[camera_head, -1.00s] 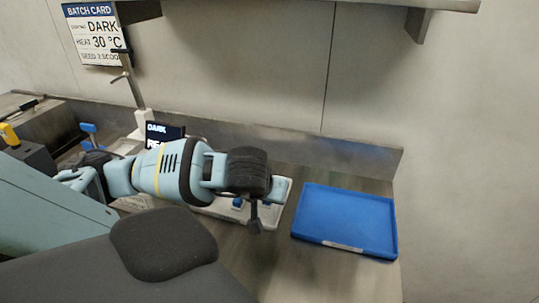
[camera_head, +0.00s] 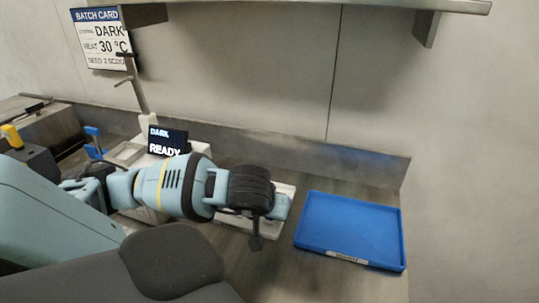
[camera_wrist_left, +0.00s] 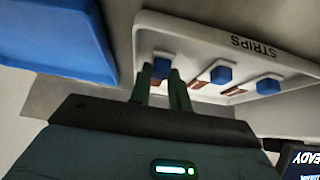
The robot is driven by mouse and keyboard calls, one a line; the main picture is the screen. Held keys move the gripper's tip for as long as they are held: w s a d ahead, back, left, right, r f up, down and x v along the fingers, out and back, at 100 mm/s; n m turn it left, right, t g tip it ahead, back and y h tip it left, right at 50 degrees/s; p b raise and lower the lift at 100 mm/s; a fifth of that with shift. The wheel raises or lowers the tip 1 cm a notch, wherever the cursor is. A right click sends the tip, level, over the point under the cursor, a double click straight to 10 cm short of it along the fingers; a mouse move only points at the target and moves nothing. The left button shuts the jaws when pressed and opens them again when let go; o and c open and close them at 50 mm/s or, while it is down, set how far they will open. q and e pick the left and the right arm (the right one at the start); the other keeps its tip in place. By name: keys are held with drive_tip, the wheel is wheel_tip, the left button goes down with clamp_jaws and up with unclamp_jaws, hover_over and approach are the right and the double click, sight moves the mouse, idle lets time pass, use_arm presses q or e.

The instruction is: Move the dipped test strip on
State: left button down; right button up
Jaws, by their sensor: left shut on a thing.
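The white tray marked STRIPS (camera_wrist_left: 210,28) fills the top of the left wrist view. It holds several blue-handled strips with brown pieces, such as the one with the middle blue handle (camera_wrist_left: 221,74). In the head view my left arm covers much of the strips tray (camera_head: 240,228). My right gripper is not in view.
A blue tray (camera_head: 350,228) lies empty at the right of the bench; it also shows in the left wrist view (camera_wrist_left: 60,35). A display (camera_head: 167,141) reading DARK READY stands behind my arm. A batch card (camera_head: 101,38) hangs on the wall, below a shelf (camera_head: 300,8).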

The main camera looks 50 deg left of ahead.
use_arm(q)
drive_tip(key=shift+f, duration=0.25)
drive_tip(key=shift+f+b, duration=0.2)
drive_tip(key=shift+b, duration=0.1)
drive_tip(key=c, duration=1.2)
unclamp_jaws()
drive_tip(key=shift+c, duration=0.2)
drive_tip(key=v, duration=0.7)
drive_tip(key=shift+s+r, duration=0.2)
drive_tip(key=shift+r, duration=0.15)
